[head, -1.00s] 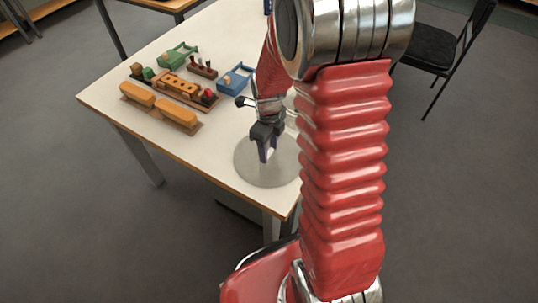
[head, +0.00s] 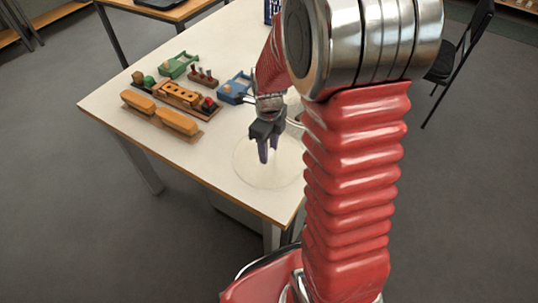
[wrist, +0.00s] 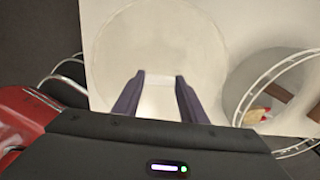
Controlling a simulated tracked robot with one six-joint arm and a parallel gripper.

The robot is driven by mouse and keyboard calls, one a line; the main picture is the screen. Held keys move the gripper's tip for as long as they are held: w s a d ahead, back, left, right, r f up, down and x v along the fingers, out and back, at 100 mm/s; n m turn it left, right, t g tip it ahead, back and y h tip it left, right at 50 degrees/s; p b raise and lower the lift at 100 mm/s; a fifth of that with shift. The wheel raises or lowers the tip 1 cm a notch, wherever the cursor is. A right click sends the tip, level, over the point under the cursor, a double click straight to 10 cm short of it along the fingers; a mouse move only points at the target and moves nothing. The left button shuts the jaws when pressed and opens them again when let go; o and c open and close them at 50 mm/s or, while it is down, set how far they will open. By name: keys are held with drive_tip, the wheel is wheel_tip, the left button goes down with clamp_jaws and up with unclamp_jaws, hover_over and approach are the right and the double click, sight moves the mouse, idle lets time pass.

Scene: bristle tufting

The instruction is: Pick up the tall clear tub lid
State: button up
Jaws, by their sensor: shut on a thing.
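The tall clear tub lid (head: 245,172) shows as a pale, see-through round disc near the table's front corner in the head view. It fills the upper middle of the wrist view (wrist: 150,40). My gripper (head: 267,160) points down over the middle of the disc. In the wrist view, its two purple fingers (wrist: 160,80) stand apart with a pale piece between them, and they are shut on the lid. The exact grip is hard to see because the lid is so clear. I cannot tell whether the lid touches the table.
A clear round tub (wrist: 237,85) with small things inside stands to the right in the wrist view; my arm mostly hides that area in the head view. Orange blocks (head: 178,122), a green tray (head: 178,64) and a blue tray (head: 236,88) lie at the table's left and back.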

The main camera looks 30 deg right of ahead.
sight(269, 152)
wheel_tip(269, 152, up, 6)
drive_tip(key=shift+f, duration=0.1)
drive_tip(key=shift+w, duration=0.1)
idle(0.7)
